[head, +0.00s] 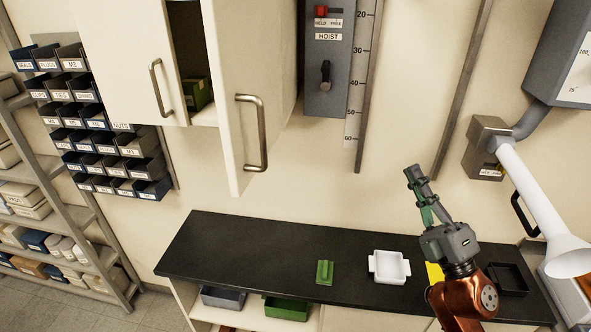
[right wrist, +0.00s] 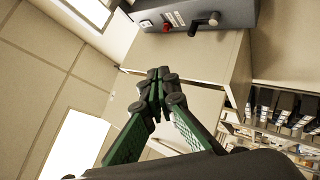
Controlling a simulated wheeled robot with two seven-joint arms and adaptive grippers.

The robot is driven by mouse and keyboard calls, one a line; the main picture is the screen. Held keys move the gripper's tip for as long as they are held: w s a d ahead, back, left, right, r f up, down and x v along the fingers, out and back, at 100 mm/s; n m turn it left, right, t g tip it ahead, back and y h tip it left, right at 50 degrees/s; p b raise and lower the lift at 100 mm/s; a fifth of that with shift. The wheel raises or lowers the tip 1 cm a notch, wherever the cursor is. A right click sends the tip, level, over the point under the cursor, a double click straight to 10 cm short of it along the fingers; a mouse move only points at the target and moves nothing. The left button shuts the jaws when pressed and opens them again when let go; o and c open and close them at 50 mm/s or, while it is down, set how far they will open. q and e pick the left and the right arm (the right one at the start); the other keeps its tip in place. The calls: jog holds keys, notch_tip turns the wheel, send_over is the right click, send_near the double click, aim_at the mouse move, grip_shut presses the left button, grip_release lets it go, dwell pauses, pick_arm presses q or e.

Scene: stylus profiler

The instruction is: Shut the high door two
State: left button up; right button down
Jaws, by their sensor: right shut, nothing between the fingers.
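The high cabinet's right door (head: 226,85) hangs open, swung out from the wall, with a vertical bar handle (head: 264,135) on its face. The left door (head: 120,60) has its own bar handle (head: 160,87) and looks shut. Between them the dark cabinet inside shows, with a green box (head: 197,94) in it. No number shows on either door. My right gripper (head: 412,172) is shut and empty, raised above the bench, well to the right of the open door and touching nothing. Its closed fingertips (right wrist: 156,88) show in the right wrist view, with pale cabinet panels beyond. My left gripper is out of view.
A grey hoist panel (head: 326,75) and a scale strip hang right of the door. Below, a black bench (head: 225,250) carries a green block (head: 325,272) and a white tray (head: 404,278). A white lamp arm (head: 535,195) stands at right. Label bins hang left.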

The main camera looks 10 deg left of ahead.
jog(key=s+a+r+n+g+y, duration=0.75)
jog(key=a+n+g, duration=0.25)
jog(key=n+g, duration=0.45)
jog(key=n+g+h, duration=0.4)
jog(key=n+h, duration=0.1)
jog(key=n, duration=0.7)
send_near(237, 169)
jog(key=shift+m+t, duration=0.25)
jog(key=shift+m, duration=0.1)
jog(key=a+p, duration=0.1)
jog(key=a, duration=0.1)
jog(key=a+p, duration=0.3)
jog(key=shift+w+a+r, duration=0.2)
jog(key=shift+a+r, duration=0.1)
jog(key=shift+a, duration=0.05)
jog(key=shift+w+a+f, duration=0.1)
jog(key=shift+a, duration=0.45)
